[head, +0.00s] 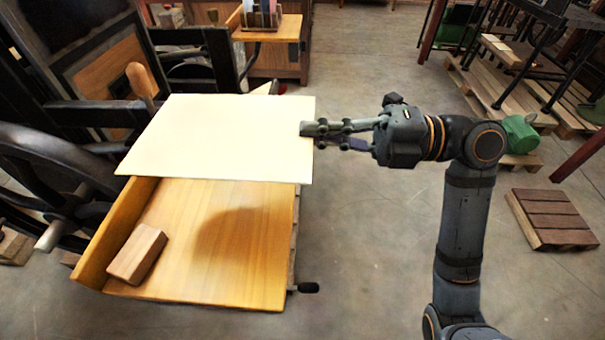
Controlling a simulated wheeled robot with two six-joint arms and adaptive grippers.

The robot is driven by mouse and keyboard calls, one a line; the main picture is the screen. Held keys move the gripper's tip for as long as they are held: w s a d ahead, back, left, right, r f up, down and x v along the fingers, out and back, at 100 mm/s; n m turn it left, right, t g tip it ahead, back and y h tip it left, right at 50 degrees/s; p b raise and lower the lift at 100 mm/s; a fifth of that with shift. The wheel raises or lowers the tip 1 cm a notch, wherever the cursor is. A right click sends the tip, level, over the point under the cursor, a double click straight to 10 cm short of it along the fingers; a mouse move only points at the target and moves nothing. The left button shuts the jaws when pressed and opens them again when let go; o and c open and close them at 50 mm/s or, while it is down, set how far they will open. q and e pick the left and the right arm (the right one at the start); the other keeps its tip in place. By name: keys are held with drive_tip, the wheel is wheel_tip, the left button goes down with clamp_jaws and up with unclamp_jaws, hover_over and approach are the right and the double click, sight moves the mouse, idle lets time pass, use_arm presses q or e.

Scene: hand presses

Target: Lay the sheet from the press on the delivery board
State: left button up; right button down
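A cream sheet (220,138) lies flat and level over the far part of the wooden delivery board (225,265). A shadow falls on the board in front of it; I cannot tell whether the sheet touches the board. My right gripper (308,130) has come in from the right and is shut on the sheet's right edge. The black press (60,160) stands at the left, its wheel and frame beside the sheet's left side. My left gripper is not in view.
A wooden block (137,254) lies on the board's near left, next to the raised left side (118,230). A black handle (307,287) sticks out at the board's right front. A small wooden pallet (551,218) lies on the floor at right. The floor between is clear.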

use_arm(q)
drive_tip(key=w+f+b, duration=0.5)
drive_tip(key=b, duration=0.2)
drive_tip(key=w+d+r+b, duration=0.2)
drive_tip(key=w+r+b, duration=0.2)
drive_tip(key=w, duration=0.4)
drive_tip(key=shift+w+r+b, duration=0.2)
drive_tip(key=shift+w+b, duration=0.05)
drive_tip(key=shift+b, duration=0.1)
use_arm(e)
wheel_tip(320, 180, down, 16)
drive_tip(key=d, duration=0.1)
drive_tip(key=shift+r, duration=0.2)
drive_tip(key=c, duration=2.1)
unclamp_jaws()
drive_tip(key=o, duration=0.7)
drive_tip(key=shift+c, duration=0.2)
drive_tip(key=shift+o, duration=0.2)
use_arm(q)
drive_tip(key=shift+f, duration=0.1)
